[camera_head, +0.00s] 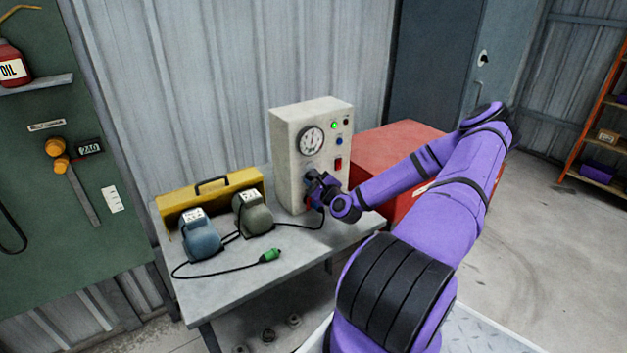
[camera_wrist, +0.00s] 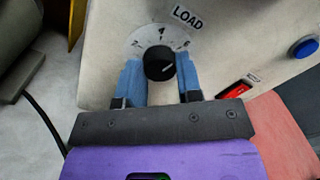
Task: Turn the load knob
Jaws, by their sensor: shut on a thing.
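The load knob (camera_wrist: 159,63) is a round black dial with a light pointer line, below the LOAD label (camera_wrist: 188,16) in the wrist view. A pale scale plate (camera_wrist: 150,33) with numbers sits behind it. The pointer is tilted toward the upper right of that picture. My gripper (camera_wrist: 160,72) has its two blue fingers on either side of the knob and is shut on it. In the head view my gripper (camera_head: 316,186) is at the front of the cream test box (camera_head: 290,170) and hides the knob.
The box carries a round gauge (camera_head: 311,140), a lit green lamp (camera_head: 334,125), a red switch (camera_head: 338,163) and a blue button (camera_wrist: 304,46). Two motors (camera_head: 201,238) (camera_head: 252,213), a cable with a green plug (camera_head: 269,255) and a yellow toolbox (camera_head: 180,200) occupy the bench's left.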

